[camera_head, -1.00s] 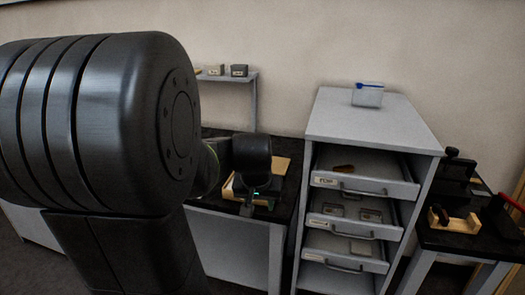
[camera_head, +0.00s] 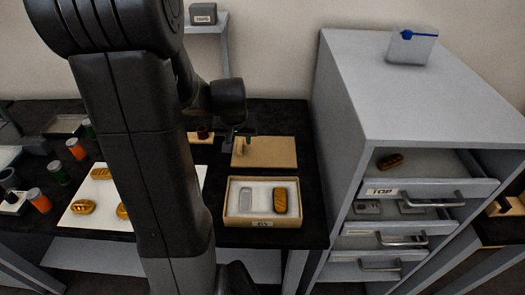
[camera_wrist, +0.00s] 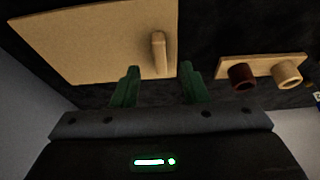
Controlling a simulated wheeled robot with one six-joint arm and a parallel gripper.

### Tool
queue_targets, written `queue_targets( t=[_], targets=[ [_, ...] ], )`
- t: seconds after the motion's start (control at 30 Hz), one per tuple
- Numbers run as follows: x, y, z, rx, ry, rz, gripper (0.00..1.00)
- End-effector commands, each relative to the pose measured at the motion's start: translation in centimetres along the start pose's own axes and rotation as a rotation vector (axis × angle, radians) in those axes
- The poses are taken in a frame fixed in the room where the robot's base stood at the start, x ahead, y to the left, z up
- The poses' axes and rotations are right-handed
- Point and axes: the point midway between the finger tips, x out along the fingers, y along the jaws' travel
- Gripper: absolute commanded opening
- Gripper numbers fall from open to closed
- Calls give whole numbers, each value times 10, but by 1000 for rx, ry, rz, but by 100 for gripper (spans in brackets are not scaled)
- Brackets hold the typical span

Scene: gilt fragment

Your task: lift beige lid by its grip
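The beige lid (camera_head: 270,158) lies flat on the black table, behind the open box. In the wrist view the lid (camera_wrist: 85,42) fills the upper left, with its upright bar-shaped grip (camera_wrist: 159,55) near its right edge. My gripper (camera_wrist: 160,82) is open, with its green fingers apart and nothing between the tips. The grip stands just beyond the tips, roughly in line with the gap. In the head view my gripper (camera_head: 238,140) is over the left part of the lid and its tips are hard to make out.
The open beige box (camera_head: 263,221) holds a gold piece (camera_head: 280,200) in its right recess. A holder with a dark and a beige peg (camera_wrist: 262,68) stands beside the lid. A grey drawer cabinet (camera_head: 345,130) rises at the right. A white sheet (camera_head: 75,212) with gold pieces lies left.

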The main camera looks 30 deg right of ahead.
Motion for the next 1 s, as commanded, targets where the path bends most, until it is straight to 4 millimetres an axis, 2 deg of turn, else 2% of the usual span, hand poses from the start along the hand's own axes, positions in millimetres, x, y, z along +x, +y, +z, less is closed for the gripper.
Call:
queue_targets(
  t=[0.3,0.67,0.87,1.0],
  targets=[
    [38,-1,-1,0,-3,0,40],
    [44,-1,-2,0,-1,0,40],
    [44,-1,-2,0,-1,0,1],
    [44,-1,-2,0,0,0,0]
  ],
)
